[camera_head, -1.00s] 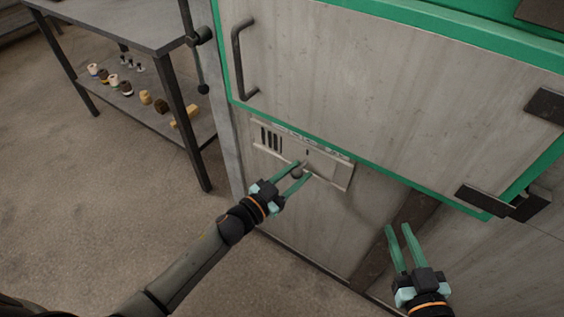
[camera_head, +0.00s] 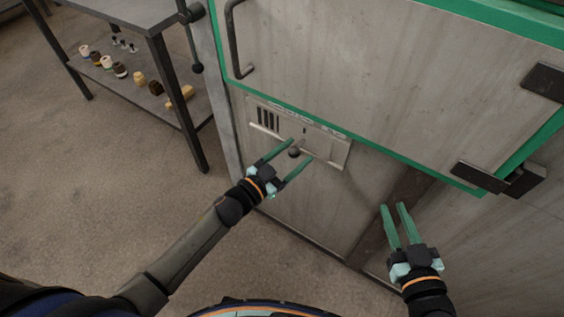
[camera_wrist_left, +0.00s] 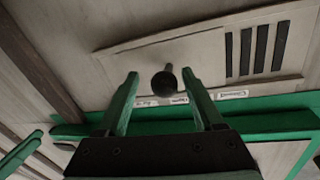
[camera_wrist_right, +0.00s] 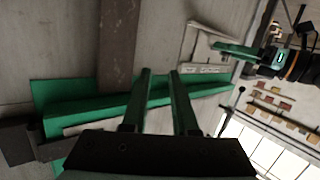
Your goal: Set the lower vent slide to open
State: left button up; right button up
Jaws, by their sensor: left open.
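The lower vent slide is a pale plate (camera_head: 322,153) with a dark round knob (camera_head: 294,152), set in the cabinet front below the green-edged door. Dark vent slots (camera_head: 268,120) show at its left end. In the left wrist view the knob (camera_wrist_left: 164,84) sits between the fingertips, with gaps on both sides, and the slots (camera_wrist_left: 256,50) show at right. My left gripper (camera_head: 302,149) is open around the knob, not closed on it. My right gripper (camera_head: 393,206) is empty, its fingers slightly apart, in front of the lower cabinet.
The large door (camera_head: 380,75) with a bar handle (camera_head: 236,40) is above the vent. Dark hinge blocks (camera_head: 470,177) stand out at right. A metal table (camera_head: 125,20) with several small items on its lower shelf stands at left. The floor between is clear.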

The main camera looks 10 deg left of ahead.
pick_arm(q)
jog(key=p+v, duration=0.2)
jog(key=v, duration=1)
pick_arm(e)
jog(key=s+f+m+g+h, duration=0.1)
jog(key=s+f+g, duration=0.4)
jog(key=f, duration=0.5)
jog(key=shift+s+f, duration=0.3)
jog(key=shift+f, duration=0.05)
pick_arm(q)
jog(key=shift+f, duration=0.1)
